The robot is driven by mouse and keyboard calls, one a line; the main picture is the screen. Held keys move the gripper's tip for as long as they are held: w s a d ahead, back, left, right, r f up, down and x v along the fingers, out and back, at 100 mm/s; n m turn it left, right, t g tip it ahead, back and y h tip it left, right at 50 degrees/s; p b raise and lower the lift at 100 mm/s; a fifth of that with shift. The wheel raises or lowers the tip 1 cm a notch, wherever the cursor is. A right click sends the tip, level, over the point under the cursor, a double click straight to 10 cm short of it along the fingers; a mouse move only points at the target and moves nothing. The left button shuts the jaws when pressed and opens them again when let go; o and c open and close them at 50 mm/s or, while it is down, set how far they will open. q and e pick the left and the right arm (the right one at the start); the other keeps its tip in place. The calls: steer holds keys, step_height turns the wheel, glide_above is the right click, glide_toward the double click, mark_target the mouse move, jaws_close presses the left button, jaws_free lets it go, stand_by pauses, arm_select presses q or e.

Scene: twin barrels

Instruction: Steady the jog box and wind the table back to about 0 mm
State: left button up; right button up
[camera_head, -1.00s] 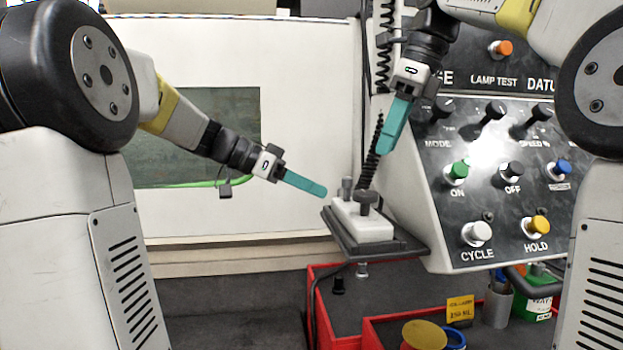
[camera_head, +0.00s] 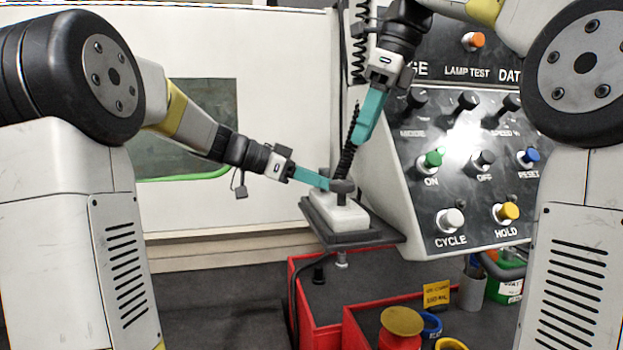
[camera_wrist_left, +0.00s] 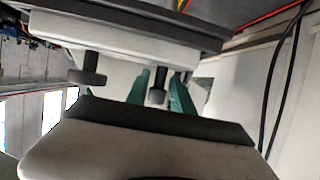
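The jog box (camera_head: 338,213) is a white block on a dark grey tray (camera_head: 358,239), with a wide-capped dark knob (camera_head: 341,188) and a slimmer dark post. My left gripper (camera_head: 314,179) reaches in from the left at the box's top. In the left wrist view the box (camera_wrist_left: 120,43) appears upside down. There the teal fingers of my left gripper (camera_wrist_left: 160,95) stand apart on either side of the slim post (camera_wrist_left: 158,88); the wide-capped knob (camera_wrist_left: 88,76) is outside them. My right gripper (camera_head: 368,117) points down above the box beside the coiled cable (camera_head: 348,150); its finger gap is hidden.
A control panel (camera_head: 470,185) with knobs and buttons stands to the right. Red bins (camera_head: 318,300) with containers lie below the tray. A white machine front with a dark window (camera_head: 190,115) is behind my left arm.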

arm_select(q)
steer(key=shift+c, duration=0.4)
jaws_close()
stand_by(0.9)
stand_by(0.4)
stand_by(1.6)
